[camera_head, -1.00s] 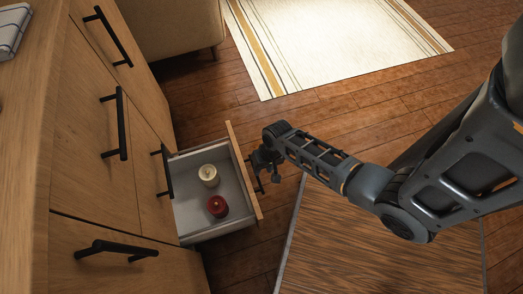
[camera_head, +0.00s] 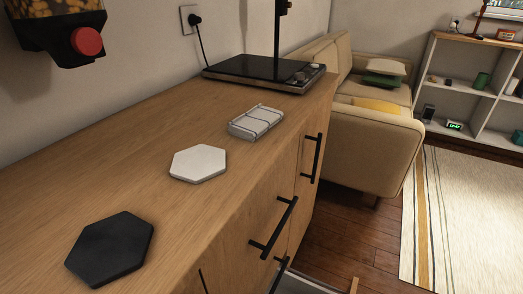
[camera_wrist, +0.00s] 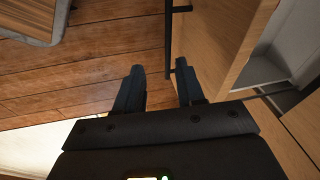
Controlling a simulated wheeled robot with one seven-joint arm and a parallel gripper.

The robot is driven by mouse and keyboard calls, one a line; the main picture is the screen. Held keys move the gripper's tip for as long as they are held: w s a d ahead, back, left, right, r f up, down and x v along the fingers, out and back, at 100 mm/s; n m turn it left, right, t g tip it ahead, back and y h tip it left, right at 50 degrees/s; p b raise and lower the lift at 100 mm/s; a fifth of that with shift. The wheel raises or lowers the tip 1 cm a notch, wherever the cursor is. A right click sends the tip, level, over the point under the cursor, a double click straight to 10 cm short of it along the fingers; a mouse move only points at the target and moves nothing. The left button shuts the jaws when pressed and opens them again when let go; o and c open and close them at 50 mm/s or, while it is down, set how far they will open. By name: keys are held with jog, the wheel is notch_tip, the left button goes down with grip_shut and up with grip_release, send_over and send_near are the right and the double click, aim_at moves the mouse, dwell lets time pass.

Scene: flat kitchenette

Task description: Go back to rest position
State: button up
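My gripper (camera_wrist: 160,75) shows in the wrist view with its two dark fingers apart and nothing held between them. The open drawer's wooden front (camera_wrist: 222,40) is just beyond the fingertips. Its black bar handle (camera_wrist: 168,38) lines up with the gap between the fingers; I cannot tell the exact distance. Part of the grey drawer inside (camera_wrist: 282,58) shows at the right. In the head view my arm is out of sight, and only the tip of the drawer front (camera_head: 354,286) shows at the bottom edge. The candles are not in view.
A sofa (camera_head: 375,150), shelf (camera_head: 455,90) and striped rug (camera_head: 470,220) are right. Wooden floor shows in the wrist view (camera_wrist: 75,85).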

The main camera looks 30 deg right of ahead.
jog(key=s+a+r+n+t, duration=0.25)
jog(key=a+r+t, duration=0.2)
jog(key=r, duration=0.95)
jog(key=s+a+r+n+t, duration=0.25)
jog(key=a+r+n, duration=0.2)
jog(key=r, duration=0.85)
jog(key=s+a+r+n+t, duration=0.2)
jog(key=a+r+t, duration=0.3)
jog(key=r, duration=0.9)
notch_tip(320, 180, up, 17)
jog(key=p, duration=1.6)
jog(key=shift+s+f+p, duration=0.15)
jog(key=shift+p, duration=0.2)
